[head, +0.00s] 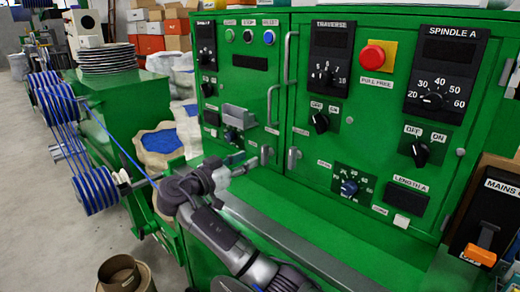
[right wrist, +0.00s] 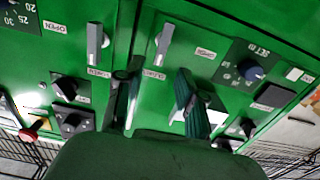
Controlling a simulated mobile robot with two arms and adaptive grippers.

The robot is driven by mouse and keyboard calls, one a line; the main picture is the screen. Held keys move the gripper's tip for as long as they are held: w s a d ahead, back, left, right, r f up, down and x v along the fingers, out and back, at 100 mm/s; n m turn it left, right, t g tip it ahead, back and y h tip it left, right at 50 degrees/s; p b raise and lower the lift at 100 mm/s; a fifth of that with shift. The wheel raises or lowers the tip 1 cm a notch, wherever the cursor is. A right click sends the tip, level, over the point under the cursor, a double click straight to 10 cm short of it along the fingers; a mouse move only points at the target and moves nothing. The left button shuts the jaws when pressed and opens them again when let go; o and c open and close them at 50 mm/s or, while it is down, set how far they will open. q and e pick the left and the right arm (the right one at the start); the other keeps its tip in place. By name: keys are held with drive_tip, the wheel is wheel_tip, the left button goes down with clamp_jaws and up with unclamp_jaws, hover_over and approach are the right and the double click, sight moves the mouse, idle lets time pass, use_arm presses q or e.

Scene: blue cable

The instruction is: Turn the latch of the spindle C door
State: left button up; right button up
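The green cabinet front has two upright grey latches near the seam between its doors. In the head view they are the left latch (head: 267,155) and the right latch (head: 293,158). The right wrist view also shows a left latch (right wrist: 97,42) and a right latch (right wrist: 164,40), with OPEN and CLOSE labels near them. I cannot read which door is spindle C. My right gripper (head: 244,162) is in front of the panel, just left of the latches in the head view. Its fingers (right wrist: 158,88) are apart with nothing seen between them. My left gripper is not in view.
Vertical door handles (head: 287,58) stick out above the latches. Knobs, a red stop button (head: 373,56) and a small grey holder (head: 239,118) also project from the panel. A green ledge runs below. Blue cable spools (head: 95,190) stand at left.

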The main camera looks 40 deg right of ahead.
sight(262, 152)
drive_tip(key=d, duration=0.1)
drive_tip(key=d+p, duration=0.1)
drive_tip(key=d, duration=0.3)
drive_tip(key=shift+w+d, duration=0.25)
drive_tip(key=shift+d, duration=0.4)
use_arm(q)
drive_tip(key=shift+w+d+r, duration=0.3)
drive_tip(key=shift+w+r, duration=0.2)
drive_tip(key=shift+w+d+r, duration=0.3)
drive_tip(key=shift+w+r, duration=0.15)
use_arm(e)
clamp_jaws()
